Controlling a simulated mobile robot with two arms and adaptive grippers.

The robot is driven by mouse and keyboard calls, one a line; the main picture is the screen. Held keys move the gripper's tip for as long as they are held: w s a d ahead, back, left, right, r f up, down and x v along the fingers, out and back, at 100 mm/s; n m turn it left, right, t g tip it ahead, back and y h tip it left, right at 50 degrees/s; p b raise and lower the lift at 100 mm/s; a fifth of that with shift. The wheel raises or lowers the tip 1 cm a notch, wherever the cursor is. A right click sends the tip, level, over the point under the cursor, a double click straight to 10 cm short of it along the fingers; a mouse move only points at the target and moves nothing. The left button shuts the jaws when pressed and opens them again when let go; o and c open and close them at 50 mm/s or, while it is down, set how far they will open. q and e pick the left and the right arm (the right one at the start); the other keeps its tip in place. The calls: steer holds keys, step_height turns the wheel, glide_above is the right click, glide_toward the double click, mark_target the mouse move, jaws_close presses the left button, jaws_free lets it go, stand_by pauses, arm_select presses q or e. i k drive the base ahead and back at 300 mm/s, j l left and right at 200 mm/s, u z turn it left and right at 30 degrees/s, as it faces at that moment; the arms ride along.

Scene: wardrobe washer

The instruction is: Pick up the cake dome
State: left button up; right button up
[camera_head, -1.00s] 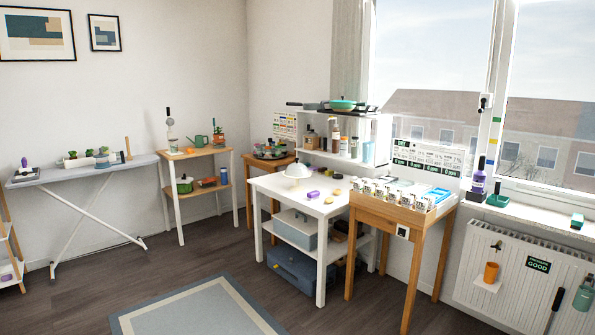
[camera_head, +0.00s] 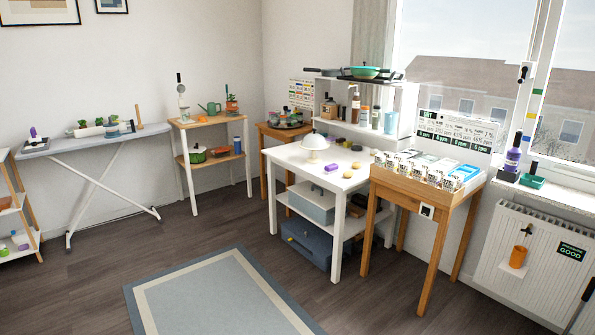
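The white cake dome (camera_head: 315,141) stands upright on a small stand near the back left of the white table (camera_head: 291,160). A small knob shows on its top. A purple item (camera_head: 331,167) and several small yellowish items lie to its right on the same table. Neither of my grippers shows in the head view.
A wooden stand with labelled boxes (camera_head: 408,184) adjoins the white table on the right. A blue toolbox (camera_head: 306,241) sits beneath the table. A wooden shelf (camera_head: 211,121) and an ironing board (camera_head: 92,140) stand left. A blue-grey rug (camera_head: 183,272) lies on open floor in front.

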mark_target(314, 139)
steer(key=i, duration=2.85)
